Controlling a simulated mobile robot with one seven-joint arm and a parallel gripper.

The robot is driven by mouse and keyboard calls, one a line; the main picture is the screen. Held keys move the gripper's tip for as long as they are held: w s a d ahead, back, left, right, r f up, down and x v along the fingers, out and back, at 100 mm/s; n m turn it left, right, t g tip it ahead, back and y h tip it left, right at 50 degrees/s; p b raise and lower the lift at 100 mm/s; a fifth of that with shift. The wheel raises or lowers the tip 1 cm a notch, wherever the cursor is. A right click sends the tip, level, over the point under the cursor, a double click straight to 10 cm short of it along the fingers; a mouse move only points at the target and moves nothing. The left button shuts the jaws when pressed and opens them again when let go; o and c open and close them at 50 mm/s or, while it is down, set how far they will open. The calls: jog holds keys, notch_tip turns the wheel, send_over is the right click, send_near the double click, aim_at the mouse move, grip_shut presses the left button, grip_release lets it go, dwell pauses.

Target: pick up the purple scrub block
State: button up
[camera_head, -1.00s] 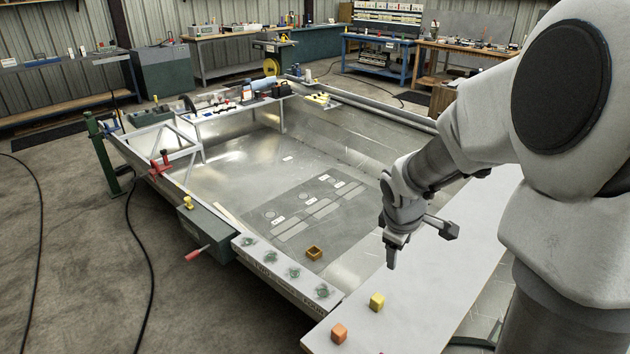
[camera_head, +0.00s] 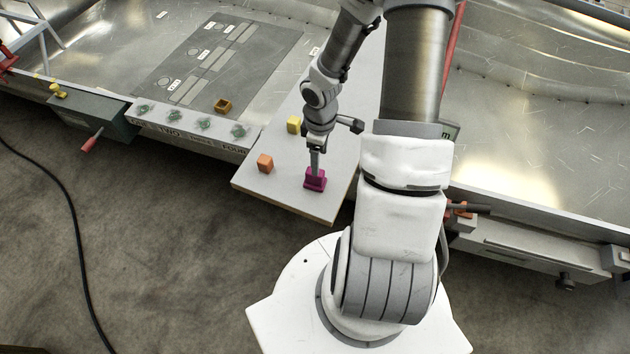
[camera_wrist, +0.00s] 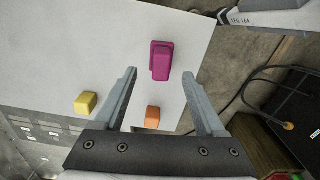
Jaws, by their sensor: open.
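The purple scrub block (camera_head: 315,180) sits on the pale board near its front edge, and shows as a magenta block with a smaller raised part in the wrist view (camera_wrist: 161,61). My gripper (camera_head: 316,170) is over the block in the head view and partly overlaps it. In the wrist view my gripper (camera_wrist: 160,75) is open, and its two fingers point toward the block, which lies around and just beyond the fingertip line. Nothing is held. Whether the fingertips stand at the block's height I cannot tell.
On the same board (camera_head: 275,185) stand an orange block (camera_head: 265,163) and a yellow block (camera_head: 293,124). The board's front edge is close.

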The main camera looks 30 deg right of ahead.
aim_at(315, 178)
notch_tip(315, 178, down, 4)
jog(key=shift+r+b, duration=0.25)
jog(key=shift+b, duration=0.1)
jog(key=shift+w+a+f+b, duration=0.15)
jog(key=shift+f+b, duration=0.15)
jog(key=shift+f, duration=0.6)
jog(key=shift+a+f+b, duration=0.2)
jog(key=shift+f+b, duration=0.15)
jog(key=shift+f, duration=0.5)
jog(key=shift+w+a+f+b, duration=0.15)
jog(key=shift+f+b, duration=0.15)
jog(key=shift+f, duration=0.6)
grip_shut()
